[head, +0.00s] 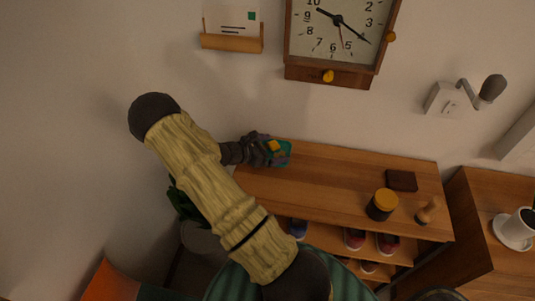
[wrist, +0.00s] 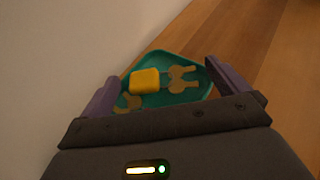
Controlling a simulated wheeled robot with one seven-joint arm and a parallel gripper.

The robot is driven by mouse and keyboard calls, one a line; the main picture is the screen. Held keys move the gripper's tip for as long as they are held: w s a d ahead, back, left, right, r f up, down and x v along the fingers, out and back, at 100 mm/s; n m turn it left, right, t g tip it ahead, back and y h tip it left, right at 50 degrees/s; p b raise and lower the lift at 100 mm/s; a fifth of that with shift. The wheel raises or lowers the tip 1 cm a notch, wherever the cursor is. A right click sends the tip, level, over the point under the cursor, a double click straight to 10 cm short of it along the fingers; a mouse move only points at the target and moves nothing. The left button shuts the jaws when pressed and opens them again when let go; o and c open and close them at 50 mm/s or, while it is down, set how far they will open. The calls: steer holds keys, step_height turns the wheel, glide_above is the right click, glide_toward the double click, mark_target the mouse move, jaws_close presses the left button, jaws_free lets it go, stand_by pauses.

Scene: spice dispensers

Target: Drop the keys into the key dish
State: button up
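The keys are two or so tan keys with a yellow block-shaped fob (wrist: 145,81). They appear to lie in the teal key dish (wrist: 197,69) in the wrist view. The fob (head: 273,146) and the dish (head: 286,158) also show in the head view, at the left end of the shelf top. My gripper (wrist: 162,80) is open, its purple fingers spread on either side of the keys and not touching them. In the head view, my gripper (head: 268,150) is right at the dish and hides part of it.
The wooden shelf top (head: 330,172) is clear in the middle. A dark jar with a yellow lid (head: 381,204), a brown wallet (head: 401,180) and a wooden stamp-like item (head: 428,209) stand to the right. Shoes (head: 388,244) are below. The wall is close behind the dish.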

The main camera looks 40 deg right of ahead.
steer(key=b+v, duration=0.1)
steer(key=v, duration=1.6)
steer(key=shift+a, duration=0.2)
steer(key=s+a+r+m+t+y+p, duration=0.4)
steer(key=s+a+r+m+y, duration=0.7)
steer(key=m, duration=0.5)
step_height(320, 180, up, 4)
steer(key=s+y+p, duration=0.1)
steer(key=s+y, duration=0.1)
steer(key=s, duration=0.1)
steer(key=shift+a+m+p, duration=0.25)
steer(key=shift+m+p, duration=0.05)
steer(key=shift+p, duration=0.1)
